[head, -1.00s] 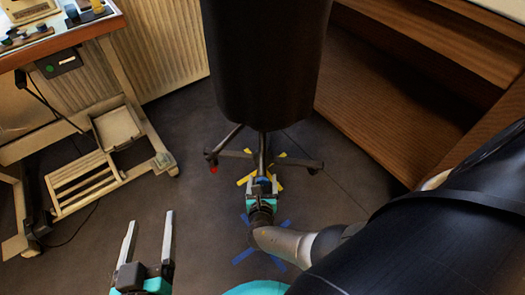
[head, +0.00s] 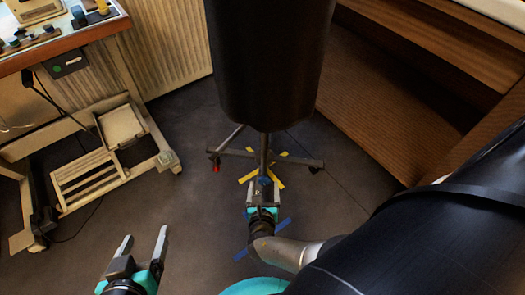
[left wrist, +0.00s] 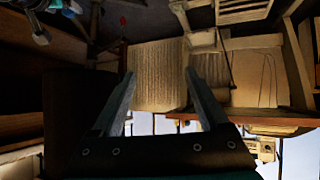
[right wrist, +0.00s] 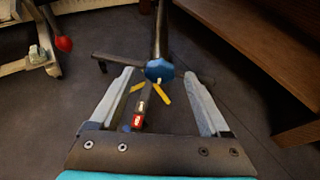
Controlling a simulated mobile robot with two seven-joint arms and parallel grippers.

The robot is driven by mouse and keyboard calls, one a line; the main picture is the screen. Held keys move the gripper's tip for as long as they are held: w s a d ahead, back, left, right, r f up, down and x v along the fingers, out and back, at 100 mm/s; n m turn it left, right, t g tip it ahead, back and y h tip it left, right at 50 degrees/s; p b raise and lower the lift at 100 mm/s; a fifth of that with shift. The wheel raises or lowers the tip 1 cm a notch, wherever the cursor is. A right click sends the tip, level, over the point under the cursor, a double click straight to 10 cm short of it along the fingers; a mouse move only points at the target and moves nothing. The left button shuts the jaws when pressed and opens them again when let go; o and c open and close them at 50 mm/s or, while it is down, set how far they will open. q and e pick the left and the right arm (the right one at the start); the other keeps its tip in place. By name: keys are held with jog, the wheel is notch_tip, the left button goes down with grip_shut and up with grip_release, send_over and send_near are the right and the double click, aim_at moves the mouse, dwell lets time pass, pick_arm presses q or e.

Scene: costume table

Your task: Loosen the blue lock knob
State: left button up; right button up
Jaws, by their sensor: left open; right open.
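The blue lock knob (right wrist: 159,70) sits low on the dark pole of a stand, just above its legs. In the right wrist view it lies beyond and between my right gripper's fingertips. It also shows small in the head view (head: 263,181), just ahead of the fingers. My right gripper (head: 263,190) is open and apart from the knob, low near the stand's base. My left gripper (head: 145,240) is open and empty above the floor at the lower left. In the left wrist view (left wrist: 155,75) its fingers have nothing between them.
A large black hanging shape (head: 268,60) covers the upper pole. The stand's legs (head: 235,152) spread over yellow and blue floor tape. A wheeled table (head: 85,45) stands at the left, wooden shelves (head: 400,100) at the right. Floor between left gripper and stand is clear.

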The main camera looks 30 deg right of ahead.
pick_arm(q)
jog(key=s+a+f+g+y+p, duration=0.3)
jog(key=s+a+g+p, duration=0.1)
jog(key=s+a+g, duration=0.1)
jog(key=shift+a+n+g+p, duration=0.35)
jog(key=shift+a+g, duration=0.25)
jog(key=shift+a, duration=0.25)
pick_arm(e)
jog(key=v, duration=1.1)
jog(key=shift+s+a, duration=0.15)
jog(key=shift+s, duration=0.05)
